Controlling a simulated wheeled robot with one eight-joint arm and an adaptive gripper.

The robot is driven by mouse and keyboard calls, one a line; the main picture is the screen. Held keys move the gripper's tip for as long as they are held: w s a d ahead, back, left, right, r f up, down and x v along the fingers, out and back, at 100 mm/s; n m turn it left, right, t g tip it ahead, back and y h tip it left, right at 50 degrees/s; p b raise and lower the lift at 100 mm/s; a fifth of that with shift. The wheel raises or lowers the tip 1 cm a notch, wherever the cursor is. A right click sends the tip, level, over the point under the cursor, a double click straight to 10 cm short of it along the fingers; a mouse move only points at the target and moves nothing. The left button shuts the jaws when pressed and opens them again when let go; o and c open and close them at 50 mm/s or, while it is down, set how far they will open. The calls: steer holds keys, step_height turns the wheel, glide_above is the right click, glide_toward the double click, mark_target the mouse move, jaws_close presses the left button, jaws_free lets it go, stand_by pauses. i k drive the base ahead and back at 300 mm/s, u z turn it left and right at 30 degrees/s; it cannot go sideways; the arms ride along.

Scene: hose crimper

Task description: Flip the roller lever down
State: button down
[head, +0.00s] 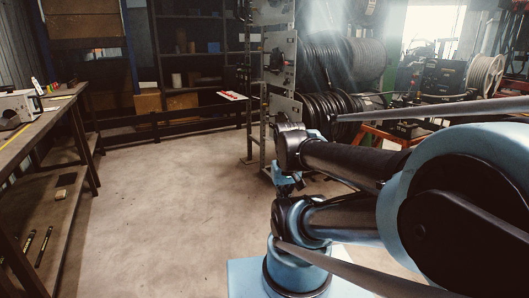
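A dark part with a touch of red (277,59) sits on the upper grey metal plate of the hose rack. It may be the roller lever, but it is too small to tell whether it is up or down. Hose rolls (330,62) hang just right of it. My arm reaches in from the right, with its black and blue links filling the lower right. No gripper fingers can be made out. My arm covers the lower right part of the rack.
A long workbench (35,130) with a grey machine (18,108) runs along the left. Dark shelves (190,50) stand at the back. A cable reel (485,76) is at the far right. The concrete floor (170,200) between bench and rack is clear.

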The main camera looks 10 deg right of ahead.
mark_target(406, 98)
steer(key=i, duration=2.75)
steer(key=z, duration=2.45)
steer(key=i, duration=1)
steer(key=u, duration=0.05)
